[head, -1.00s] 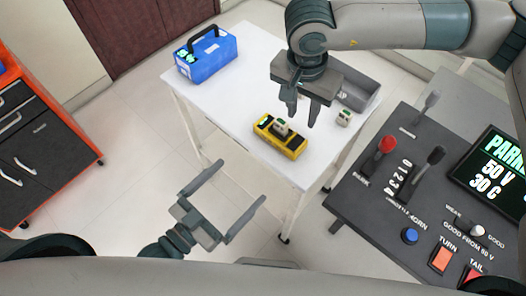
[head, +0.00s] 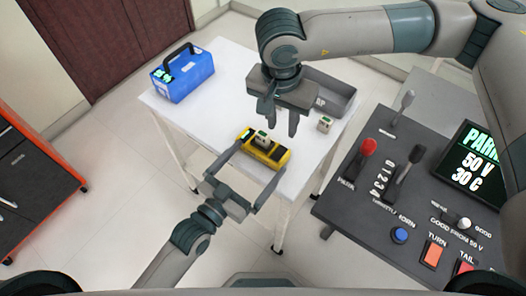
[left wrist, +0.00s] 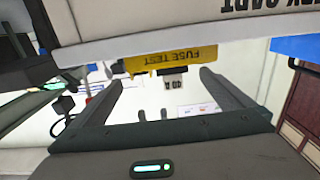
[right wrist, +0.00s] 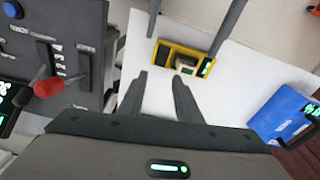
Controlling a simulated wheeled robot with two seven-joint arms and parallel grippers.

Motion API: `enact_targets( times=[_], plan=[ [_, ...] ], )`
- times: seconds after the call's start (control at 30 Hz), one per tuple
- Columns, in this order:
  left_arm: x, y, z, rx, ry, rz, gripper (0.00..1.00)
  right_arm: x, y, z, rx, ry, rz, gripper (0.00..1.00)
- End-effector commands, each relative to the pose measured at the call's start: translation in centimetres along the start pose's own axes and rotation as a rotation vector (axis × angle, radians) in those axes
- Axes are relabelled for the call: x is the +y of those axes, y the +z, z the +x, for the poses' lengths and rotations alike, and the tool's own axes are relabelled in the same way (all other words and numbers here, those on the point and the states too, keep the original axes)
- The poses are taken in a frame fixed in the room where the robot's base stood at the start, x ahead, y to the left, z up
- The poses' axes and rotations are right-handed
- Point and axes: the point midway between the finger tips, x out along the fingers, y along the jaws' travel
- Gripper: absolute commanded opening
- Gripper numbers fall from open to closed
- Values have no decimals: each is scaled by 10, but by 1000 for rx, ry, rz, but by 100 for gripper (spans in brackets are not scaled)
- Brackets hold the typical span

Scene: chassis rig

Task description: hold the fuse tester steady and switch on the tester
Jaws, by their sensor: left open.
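The fuse tester (head: 277,154) is a yellow and black box on the near edge of the white table. A small pale block with a green top (head: 262,137) sits on it, and a green patch shows at one end. My left gripper (head: 261,160) is open, its fingers spread toward the two ends of the tester from the near side; contact cannot be told. The left wrist view shows the yellow "FUSE TEST" face (left wrist: 172,61) upside down beyond the fingertips. My right gripper (head: 280,124) is open and empty, pointing down above the table behind the tester. I cannot make out the switch.
On the white table (head: 225,110) are a blue case (head: 190,80) with a handle, a grey bin (head: 335,100) and another small pale block (head: 325,125). A dark console (head: 345,205) with levers, buttons and a screen stands at right. An orange-edged cabinet (head: 35,205) is at left.

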Motion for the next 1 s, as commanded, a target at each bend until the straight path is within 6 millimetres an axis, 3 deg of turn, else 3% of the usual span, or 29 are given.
enact_targets(
  times=[0.1,0.3,0.7,0.9,0.93,1.0],
  plan=[
    [0,0,17,1,0,0,100,0,0,0,0,0,0,31],
    [0,0,33,0,1,0,100,0,0,0,0,0,0,31],
    [0,0,37,0,1,0,100,0,0,0,0,0,0,31],
    [0,0,37,0,1,0,52,0,0,0,0,0,0,31],
    [0,0,37,0,1,0,52,0,0,0,0,0,0,31],
    [0,0,37,0,1,0,52,0,0,0,0,0,1,17]
  ],
)
